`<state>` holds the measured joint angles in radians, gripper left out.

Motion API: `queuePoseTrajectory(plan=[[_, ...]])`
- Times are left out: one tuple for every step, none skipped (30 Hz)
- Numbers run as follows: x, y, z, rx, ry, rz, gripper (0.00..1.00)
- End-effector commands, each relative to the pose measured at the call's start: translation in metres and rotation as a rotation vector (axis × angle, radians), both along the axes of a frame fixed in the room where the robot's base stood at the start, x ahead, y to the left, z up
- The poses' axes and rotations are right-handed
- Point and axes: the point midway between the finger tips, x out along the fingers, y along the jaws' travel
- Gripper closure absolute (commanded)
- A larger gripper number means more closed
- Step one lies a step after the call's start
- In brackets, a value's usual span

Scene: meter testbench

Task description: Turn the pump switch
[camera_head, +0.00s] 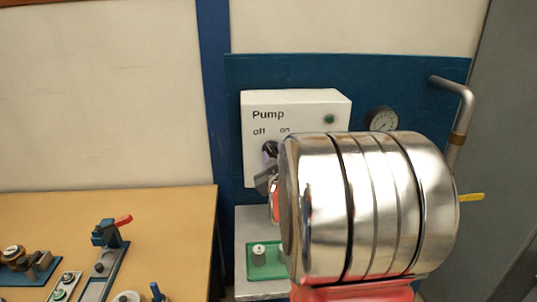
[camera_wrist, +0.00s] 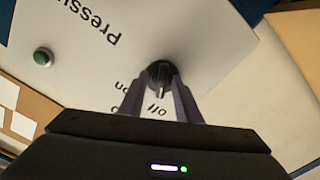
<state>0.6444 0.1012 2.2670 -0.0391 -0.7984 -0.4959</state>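The pump switch is a dark round knob (camera_head: 270,148) on a white box (camera_head: 298,102) marked "Pump", "off" and "on". The knob also shows in the wrist view (camera_wrist: 160,68), with a narrow raised bar and a pale pointer. My gripper (camera_wrist: 161,82) has its two fingers apart, one on each side of the bar, with the tips at the knob. A gap seems to show beside the bar; contact is not clear. In the head view my gripper (camera_head: 266,182) is just below the knob, mostly hidden by my silver wrist.
A green button (camera_head: 329,119) sits on the box, with a gauge (camera_head: 382,119) to its right. A bent pipe (camera_head: 460,95) is at the far right. A wooden table (camera_head: 165,215) with several fittings stands at left. A green tray (camera_head: 262,272) is below the box.

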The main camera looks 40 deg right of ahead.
Motion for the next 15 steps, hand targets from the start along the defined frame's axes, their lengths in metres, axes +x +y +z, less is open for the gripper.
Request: queuePoseTrajectory(plan=[[0.0011, 0.0012, -0.0001, 0.000, 0.000, 0.002, 0.70], [0.0016, 0.0018, -0.0001, 0.000, 0.000, 0.004, 0.70], [0.0022, 0.0026, -0.0001, 0.000, 0.000, 0.006, 0.70], [0.0026, 0.0032, -0.0002, 0.000, 0.000, 0.007, 0.70], [0.0031, 0.0038, -0.0002, 0.000, 0.000, 0.008, 0.70], [0.0034, 0.0043, -0.0002, 0.000, 0.000, 0.009, 0.70], [0.0039, 0.0048, -0.0002, 0.000, 0.000, 0.010, 0.72], [0.0041, 0.0051, -0.0002, 0.000, 0.001, 0.011, 0.74], [0.0043, 0.0054, -0.0002, 0.000, 0.001, 0.011, 0.77], [0.0045, 0.0056, -0.0002, 0.000, 0.000, 0.013, 0.79], [0.0046, 0.0058, -0.0002, 0.000, 0.000, 0.013, 0.81], [0.0047, 0.0060, -0.0002, 0.000, 0.000, 0.013, 0.84], [0.0048, 0.0062, -0.0002, 0.000, 0.000, 0.013, 0.86], [0.0048, 0.0063, -0.0002, 0.000, 0.001, 0.013, 0.88], [0.0049, 0.0064, -0.0003, 0.000, 0.001, 0.013, 0.91]])
